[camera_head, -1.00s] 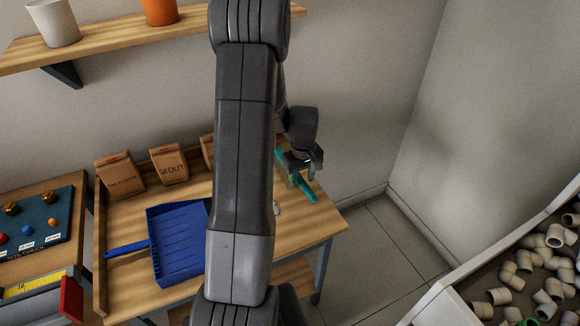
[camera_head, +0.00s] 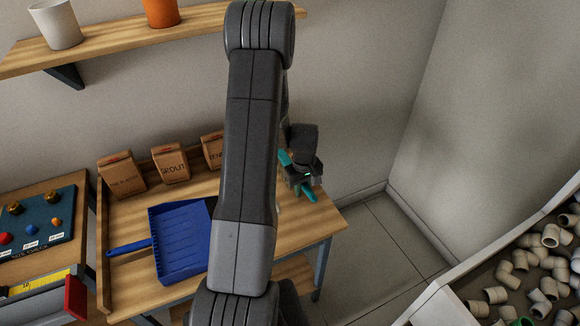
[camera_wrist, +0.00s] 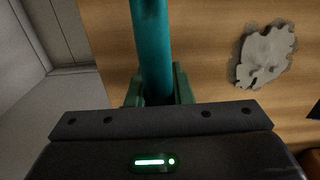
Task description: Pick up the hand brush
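The hand brush shows as a teal bar at the right end of the wooden bench in the head view (camera_head: 310,193). In the wrist view its teal handle (camera_wrist: 151,45) runs up from between my fingers to the top edge. My gripper (camera_head: 302,187) is over the bench's right end. In the wrist view its two green fingers (camera_wrist: 159,92) lie close against both sides of the handle, with no clear gap. The bristles are not visible. Whether the brush touches the bench is hard to tell.
The wooden bench (camera_head: 130,275) holds a blue dustpan (camera_head: 182,240) and paper bags, one marked GROUT (camera_head: 171,166). A grey ragged patch (camera_wrist: 264,57) lies right of the handle. A wall stands behind. A bin of pipe elbows (camera_head: 440,303) is at lower right.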

